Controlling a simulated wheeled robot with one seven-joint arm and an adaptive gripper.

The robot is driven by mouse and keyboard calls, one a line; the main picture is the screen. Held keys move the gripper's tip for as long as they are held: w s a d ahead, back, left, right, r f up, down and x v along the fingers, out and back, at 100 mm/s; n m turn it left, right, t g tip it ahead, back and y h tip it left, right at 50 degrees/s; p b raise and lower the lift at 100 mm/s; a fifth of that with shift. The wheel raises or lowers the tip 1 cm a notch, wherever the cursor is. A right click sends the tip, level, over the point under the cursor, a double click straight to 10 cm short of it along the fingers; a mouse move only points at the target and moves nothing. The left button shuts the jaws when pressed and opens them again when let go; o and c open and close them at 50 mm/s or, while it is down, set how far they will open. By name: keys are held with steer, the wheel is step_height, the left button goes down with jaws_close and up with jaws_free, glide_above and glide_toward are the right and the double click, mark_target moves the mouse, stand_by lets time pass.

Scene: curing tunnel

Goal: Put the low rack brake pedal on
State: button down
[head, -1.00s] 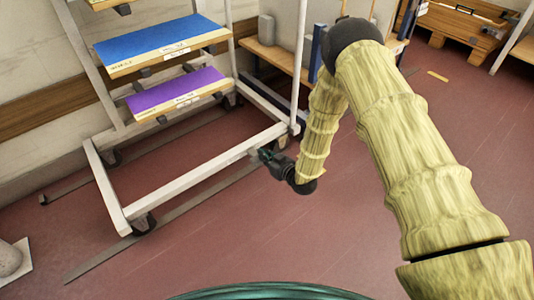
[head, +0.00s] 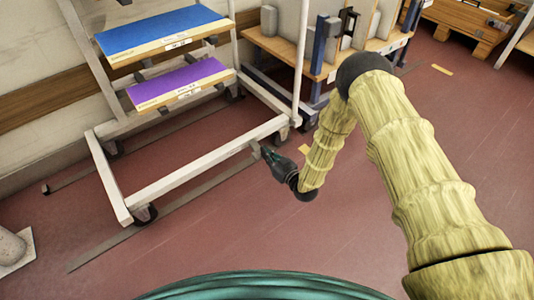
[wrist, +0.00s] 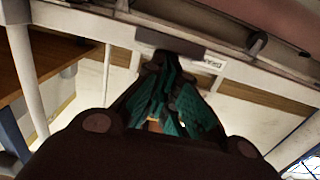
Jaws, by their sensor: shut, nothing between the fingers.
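The rack (head: 190,170) is a pale metal frame on casters, with its low front bar near the floor. A small grey tab, which looks like the brake pedal (head: 254,148), sticks out at the right part of that bar. In the wrist view the pedal (wrist: 170,41) is a dark flat piece under the frame bar, beside a white label. My gripper (head: 266,152) is shut and empty, its teal fingers (wrist: 160,65) pointing at the pedal. The fingertips are right at its edge; I cannot tell if they touch. The pedal's tilt is unclear.
Blue (head: 160,32) and purple (head: 178,82) boards lie on the rack's shelves. A wooden cart (head: 280,52) with grey blocks and blue posts stands behind, to the right. A grey object on a white plate (head: 12,250) is at lower left. The red floor in front is clear.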

stand_by(0.3)
steer(key=s+d+r+p, duration=0.3)
steer(key=s+d+p, duration=0.4)
steer(key=s, duration=0.1)
steer(key=shift+s+r+p, duration=0.25)
steer(key=shift+p, duration=0.1)
steer(key=shift+d, duration=0.1)
stand_by(0.8)
